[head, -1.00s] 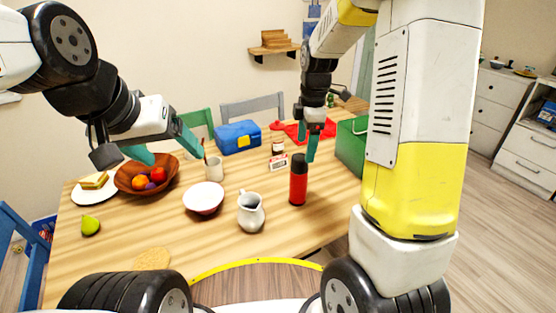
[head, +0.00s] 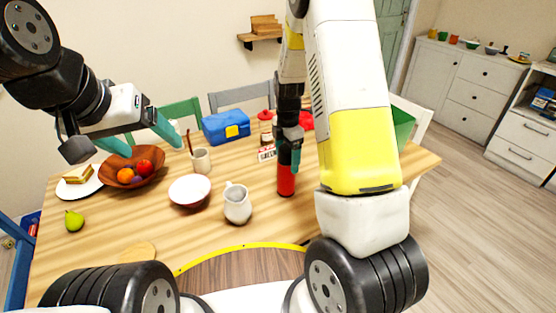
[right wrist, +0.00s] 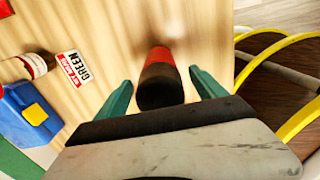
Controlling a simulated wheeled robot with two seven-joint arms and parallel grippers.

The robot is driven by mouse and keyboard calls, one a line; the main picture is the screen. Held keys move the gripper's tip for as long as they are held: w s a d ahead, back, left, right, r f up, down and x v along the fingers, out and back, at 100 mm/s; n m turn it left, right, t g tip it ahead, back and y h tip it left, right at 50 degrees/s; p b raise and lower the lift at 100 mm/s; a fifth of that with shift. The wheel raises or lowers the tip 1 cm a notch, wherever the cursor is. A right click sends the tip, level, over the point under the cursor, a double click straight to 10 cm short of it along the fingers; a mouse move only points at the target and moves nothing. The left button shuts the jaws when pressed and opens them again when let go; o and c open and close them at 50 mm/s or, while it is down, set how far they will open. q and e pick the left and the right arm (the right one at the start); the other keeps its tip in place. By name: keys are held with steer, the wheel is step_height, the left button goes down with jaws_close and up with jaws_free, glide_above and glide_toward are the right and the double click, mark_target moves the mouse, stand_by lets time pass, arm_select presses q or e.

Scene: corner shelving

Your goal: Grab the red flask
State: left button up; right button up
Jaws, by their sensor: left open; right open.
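The red flask (head: 286,180) with a black top stands upright on the wooden table, right of the white jug. My right gripper (head: 291,160) is open above it in the head view and partly hides its top. In the right wrist view the flask (right wrist: 160,78) lies between the two green fingers of the right gripper (right wrist: 163,92), with a gap on each side. My left gripper (head: 140,133) is open and empty above the fruit bowl side of the table, far from the flask.
On the table (head: 150,215) stand a white jug (head: 237,204), a white bowl (head: 190,190), a cup (head: 201,161), a wooden fruit bowl (head: 152,177), a blue lunch box (head: 226,127) and a bottle (head: 265,128).

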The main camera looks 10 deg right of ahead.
jaws_close()
stand_by(0.3)
steer(key=shift+r, duration=0.1)
